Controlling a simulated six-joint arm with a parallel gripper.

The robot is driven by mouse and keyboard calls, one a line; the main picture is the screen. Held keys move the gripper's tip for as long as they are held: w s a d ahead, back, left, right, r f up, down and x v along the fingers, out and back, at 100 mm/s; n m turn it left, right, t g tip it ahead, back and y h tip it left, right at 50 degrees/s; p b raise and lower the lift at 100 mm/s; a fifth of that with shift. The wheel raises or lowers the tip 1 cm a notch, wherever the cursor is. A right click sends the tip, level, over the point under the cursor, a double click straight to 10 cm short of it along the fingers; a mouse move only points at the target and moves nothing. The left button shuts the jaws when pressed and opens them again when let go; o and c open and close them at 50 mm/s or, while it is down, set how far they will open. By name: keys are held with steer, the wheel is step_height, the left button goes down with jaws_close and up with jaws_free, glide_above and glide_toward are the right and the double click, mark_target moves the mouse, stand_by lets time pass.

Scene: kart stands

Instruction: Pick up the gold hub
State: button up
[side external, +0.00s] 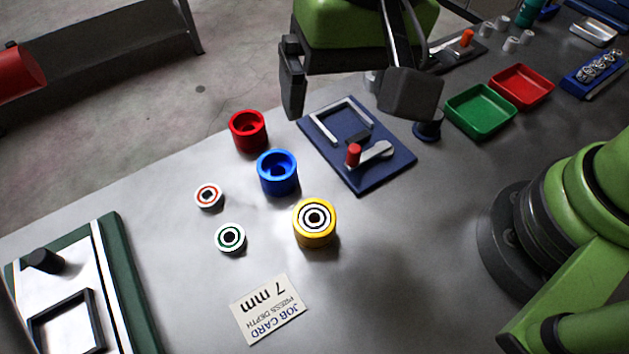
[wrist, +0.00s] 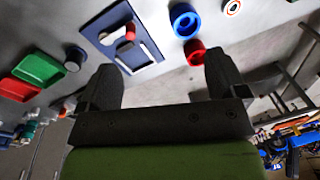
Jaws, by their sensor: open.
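The gold hub (side external: 314,229) stands upright on the grey table in the side view, with a ringed bearing (side external: 314,216) seated in its top. It is not visible in the wrist view. My gripper (side external: 345,100) is open and empty, high over the far edge of the table, behind the blue fixture and well away from the gold hub. In the wrist view my gripper's fingers (wrist: 162,75) are spread apart with nothing between them.
A blue hub (side external: 277,172) and a red hub (side external: 248,131) stand behind the gold one. Two small bearings (side external: 230,237) (side external: 208,196) lie to its left. A job card (side external: 268,309) lies in front. A blue fixture (side external: 382,172) with a red-knobbed lever stands behind; green (side external: 481,111) and red (side external: 521,86) trays are farther right.

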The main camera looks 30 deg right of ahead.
steer(key=s+a+f+g+h, duration=0.1)
steer(key=s+a+f, duration=0.1)
steer(key=a+f, duration=0.4)
glide_above(315, 219)
step_height(315, 219, down, 5)
steer(key=shift+w, duration=0.1)
steer(key=shift+f, duration=3)
steer(key=c, duration=1.2)
steer(key=shift+r, duration=0.15)
